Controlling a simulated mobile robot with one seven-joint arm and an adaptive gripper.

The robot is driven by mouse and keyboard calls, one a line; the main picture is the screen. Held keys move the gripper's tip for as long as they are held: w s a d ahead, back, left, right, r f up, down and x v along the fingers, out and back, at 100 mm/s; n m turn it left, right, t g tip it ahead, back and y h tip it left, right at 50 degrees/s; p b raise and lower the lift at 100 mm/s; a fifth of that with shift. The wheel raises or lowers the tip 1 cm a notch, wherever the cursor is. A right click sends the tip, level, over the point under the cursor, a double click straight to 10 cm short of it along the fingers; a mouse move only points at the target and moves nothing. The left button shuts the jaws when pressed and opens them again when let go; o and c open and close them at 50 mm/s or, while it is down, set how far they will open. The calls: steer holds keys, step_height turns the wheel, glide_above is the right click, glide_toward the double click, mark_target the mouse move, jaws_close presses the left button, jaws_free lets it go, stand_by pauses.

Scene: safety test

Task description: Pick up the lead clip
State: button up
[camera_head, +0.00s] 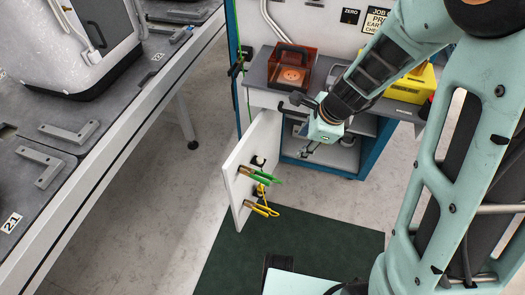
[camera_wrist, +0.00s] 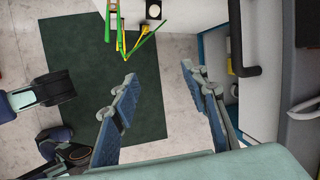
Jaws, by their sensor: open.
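A green clip (camera_head: 262,176) and a yellow clip (camera_head: 264,209) are mounted on the open white cabinet door (camera_head: 243,180), with a thin yellow lead looping between them. In the wrist view, a green clip (camera_wrist: 112,22) and yellow-green parts (camera_wrist: 134,48) show at the top, beyond the fingers. I cannot tell which clip the task means. My gripper (camera_head: 303,124) is open and empty, to the upper right of the clips in the head view. In the wrist view, my gripper (camera_wrist: 163,82) has its two fingers wide apart, with floor and mat between them.
A grey bench (camera_head: 258,72) holds an orange-lidded box (camera_head: 292,68) and a yellow case (camera_head: 412,86). The teal cabinet (camera_head: 334,168) stands open below. A dark green mat (camera_head: 300,240) lies on the floor. A long workbench (camera_head: 110,100) runs along the left.

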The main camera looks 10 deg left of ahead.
mark_target(260, 175)
steer(key=s+a+f+m+b, duration=0.1)
steer(key=a+f, duration=0.1)
steer(key=f, duration=0.1)
steer(key=s+a+f+m+g+y+b, duration=0.1)
steer(key=s+a+f, duration=0.1)
steer(key=a+f, duration=0.1)
steer(key=s+a+f+m+b, duration=0.1)
steer(key=s+a+f, duration=0.1)
steer(key=a+f, duration=0.1)
steer(key=shift+s+a+m+g, duration=0.1)
steer(key=shift+a+m+g, duration=0.2)
steer(key=shift+g, duration=0.1)
steer(key=b+x, duration=0.2)
steer(key=x, duration=0.1)
steer(key=b+x, duration=0.1)
steer(key=x, duration=0.1)
steer(key=shift+w+a+f+b, duration=0.1)
steer(key=shift+w+a+b, duration=0.2)
steer(key=shift+w, duration=0.05)
steer(key=c, duration=1.1)
steer(key=shift+o, duration=0.2)
steer(key=shift+r, duration=0.25)
